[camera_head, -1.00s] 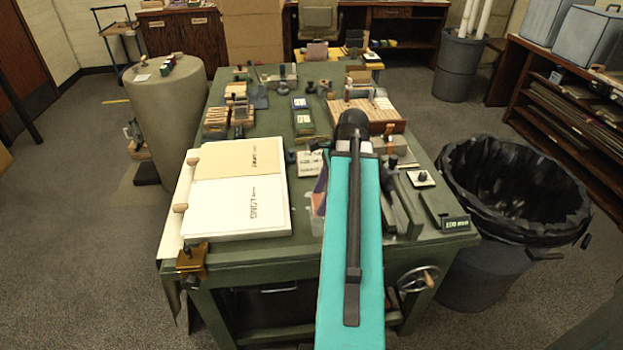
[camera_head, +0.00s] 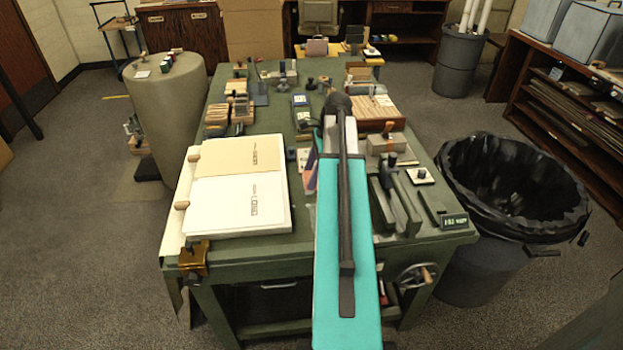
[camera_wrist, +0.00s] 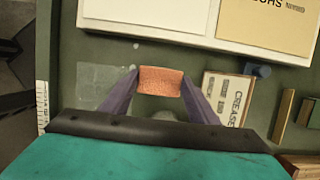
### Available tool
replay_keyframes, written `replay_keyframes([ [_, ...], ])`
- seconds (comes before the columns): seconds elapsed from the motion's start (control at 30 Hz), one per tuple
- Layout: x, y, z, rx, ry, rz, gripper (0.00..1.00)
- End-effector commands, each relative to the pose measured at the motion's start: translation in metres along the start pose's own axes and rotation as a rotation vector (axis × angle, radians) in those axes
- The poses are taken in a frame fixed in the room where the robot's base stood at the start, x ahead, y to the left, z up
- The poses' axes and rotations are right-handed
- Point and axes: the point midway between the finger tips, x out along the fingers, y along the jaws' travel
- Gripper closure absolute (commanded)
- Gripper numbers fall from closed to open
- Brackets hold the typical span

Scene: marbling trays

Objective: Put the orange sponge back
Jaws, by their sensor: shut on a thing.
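The orange sponge (camera_wrist: 160,81) is a small block between the two purple fingers of my gripper (camera_wrist: 160,84) in the wrist view. My gripper is shut on the sponge, over the green tabletop. A faint pale square patch (camera_wrist: 98,88) lies on the tabletop to the left of the sponge. In the head view my teal arm (camera_head: 340,230) covers the sponge and most of the gripper. I cannot tell how high the sponge is above the table.
A white tray with paper sheets (camera_head: 238,222) is on the table's left front. A card lettered CREASE (camera_wrist: 228,98) lies right of the gripper in the wrist view. A clamp-like device (camera_head: 392,195) and a small display (camera_head: 455,220) stand at the right front. A black-lined bin (camera_head: 515,190) is beside the table.

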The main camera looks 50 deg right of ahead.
Motion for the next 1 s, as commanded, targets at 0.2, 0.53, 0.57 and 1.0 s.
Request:
replay_keyframes([
  [0.2, 0.001, -0.008, 0.001, 0.001, 0.000, 0.001, 0.57],
  [0.53, 0.003, -0.008, 0.000, 0.001, 0.000, 0.001, 0.57],
  [0.57, 0.004, -0.007, 0.000, 0.001, 0.000, 0.001, 0.57],
  [1.0, 0.034, -0.007, -0.010, 0.002, 0.000, 0.000, 0.57],
])
